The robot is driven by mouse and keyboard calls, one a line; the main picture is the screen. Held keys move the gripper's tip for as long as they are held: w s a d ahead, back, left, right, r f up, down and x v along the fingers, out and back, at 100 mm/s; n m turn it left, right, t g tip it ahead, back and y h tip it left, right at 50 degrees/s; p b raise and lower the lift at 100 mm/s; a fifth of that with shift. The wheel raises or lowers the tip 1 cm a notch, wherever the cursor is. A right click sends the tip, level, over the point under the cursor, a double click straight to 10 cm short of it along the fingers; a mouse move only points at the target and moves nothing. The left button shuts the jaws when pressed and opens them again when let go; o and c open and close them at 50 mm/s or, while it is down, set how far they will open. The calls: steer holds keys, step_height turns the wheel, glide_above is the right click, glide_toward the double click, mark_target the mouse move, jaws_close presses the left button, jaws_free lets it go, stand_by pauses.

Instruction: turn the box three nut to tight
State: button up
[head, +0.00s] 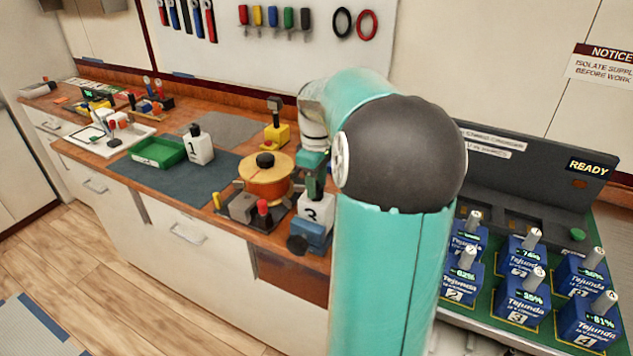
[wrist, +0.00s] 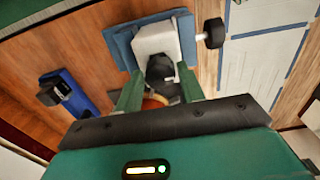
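Box three (head: 317,207) is a white box marked 3 at the bench's front edge in the head view. It sits in a blue vise (head: 308,236). In the wrist view the white box (wrist: 157,38) is seen from above, in the blue vise (wrist: 118,45) with a black handle knob. A dark round nut or cap (wrist: 161,68) shows at the box's near side. My gripper (wrist: 160,80) is over box three, its two green fingers apart, one on each side of the dark part. I see no clear contact. The gripper also shows in the head view (head: 316,192).
An orange spool (head: 266,178) stands just left of box three. A white box marked 1 (head: 198,148) and a green tray (head: 159,152) are farther left. A battery rack with several blue packs (head: 523,290) stands at the right. The grey-blue mat has free room.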

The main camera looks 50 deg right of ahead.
steer(key=c, duration=0.5)
steer(key=shift+c, duration=0.2)
steer(key=shift+m, duration=0.4)
steer(key=m, duration=0.5)
steer(key=shift+m, duration=0.3)
steer(key=m, duration=1.2)
steer(key=shift+m, duration=0.4)
steer(key=m, duration=0.6)
steer(key=shift+m, duration=0.4)
